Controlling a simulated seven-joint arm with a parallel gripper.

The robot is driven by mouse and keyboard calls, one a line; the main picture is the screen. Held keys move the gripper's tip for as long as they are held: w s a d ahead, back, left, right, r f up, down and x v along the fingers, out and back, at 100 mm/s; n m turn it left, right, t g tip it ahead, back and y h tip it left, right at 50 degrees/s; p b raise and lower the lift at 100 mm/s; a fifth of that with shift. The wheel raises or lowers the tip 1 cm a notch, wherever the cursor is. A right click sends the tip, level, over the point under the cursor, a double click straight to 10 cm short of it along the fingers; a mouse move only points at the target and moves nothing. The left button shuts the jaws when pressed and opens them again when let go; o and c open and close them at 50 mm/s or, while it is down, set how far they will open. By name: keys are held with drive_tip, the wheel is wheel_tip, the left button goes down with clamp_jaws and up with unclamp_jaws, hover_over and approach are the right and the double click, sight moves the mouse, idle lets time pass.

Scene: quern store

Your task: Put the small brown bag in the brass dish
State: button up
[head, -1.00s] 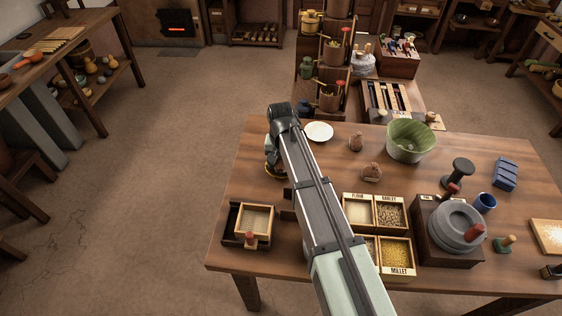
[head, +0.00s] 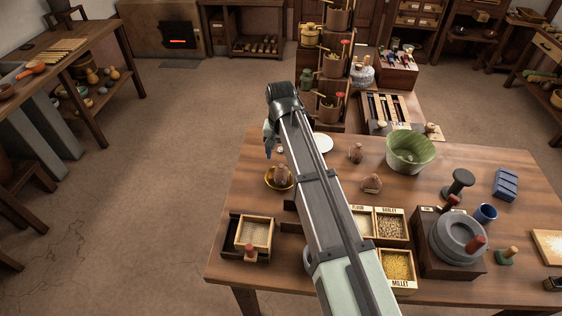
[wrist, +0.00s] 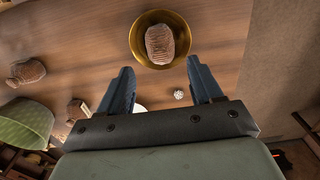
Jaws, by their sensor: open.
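The brass dish (head: 271,184) stands on the left part of the table. A small brown bag (head: 283,174) sits upright inside it. In the wrist view the bag (wrist: 160,43) lies within the rim of the dish (wrist: 136,42), clear of my fingers. My gripper (head: 268,149) is above and behind the dish, and its two blue fingers are apart and empty in the wrist view (wrist: 160,65). Two other brown bags stand on the table: one upright (head: 356,153) near the white plate and a wider one (head: 371,184) in front of it.
A white plate (head: 323,143) is partly behind my arm. A green bowl (head: 410,154) stands at the back right. A wooden tray (head: 238,236), grain boxes (head: 392,226) and a stone quern (head: 456,239) line the front. The table's left edge is close to the dish.

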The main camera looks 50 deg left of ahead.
drive_tip(key=shift+r, duration=1.2)
